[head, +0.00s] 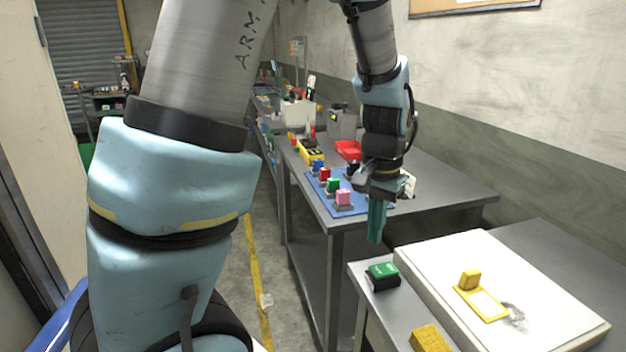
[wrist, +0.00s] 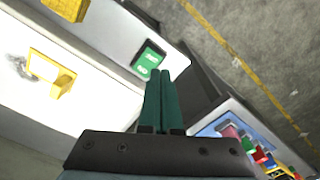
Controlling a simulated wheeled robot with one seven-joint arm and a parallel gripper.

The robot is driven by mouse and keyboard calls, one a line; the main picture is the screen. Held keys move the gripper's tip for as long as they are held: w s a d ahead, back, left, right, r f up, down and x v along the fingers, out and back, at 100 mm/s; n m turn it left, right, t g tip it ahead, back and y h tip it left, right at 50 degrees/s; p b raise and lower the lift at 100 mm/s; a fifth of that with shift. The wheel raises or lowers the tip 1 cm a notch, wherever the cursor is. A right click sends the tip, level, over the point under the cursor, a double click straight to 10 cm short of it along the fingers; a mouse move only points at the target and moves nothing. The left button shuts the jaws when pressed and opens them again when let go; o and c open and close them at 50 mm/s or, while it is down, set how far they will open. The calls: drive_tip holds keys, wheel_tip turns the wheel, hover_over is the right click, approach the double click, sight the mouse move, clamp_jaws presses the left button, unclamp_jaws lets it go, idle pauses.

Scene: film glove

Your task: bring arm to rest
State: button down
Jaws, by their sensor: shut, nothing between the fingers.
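My gripper (head: 376,222) hangs from my raised arm, pointing down, in front of the near edge of the long grey table (head: 440,187). Its green fingers are together with nothing between them. In the wrist view the gripper (wrist: 161,75) also shows its fingers side by side and touching. My arm fills much of the left of the head view and hides part of the room behind it.
A white board (head: 440,262) with a yellow frame piece (head: 483,303) lies on the near bench. A green-topped block (head: 382,275) and a yellow block (head: 431,339) sit beside it. A blue mat (head: 321,187) with several coloured blocks and a red tray (head: 348,149) are on the long table.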

drive_tip(key=a+n+t, duration=0.1)
drive_tip(key=a+n, duration=0.7)
drive_tip(key=a, duration=1.5)
drive_tip(key=shift+w+a+r+t, duration=0.25)
drive_tip(key=shift+a+r+t, duration=0.05)
drive_tip(key=shift+a, duration=0.1)
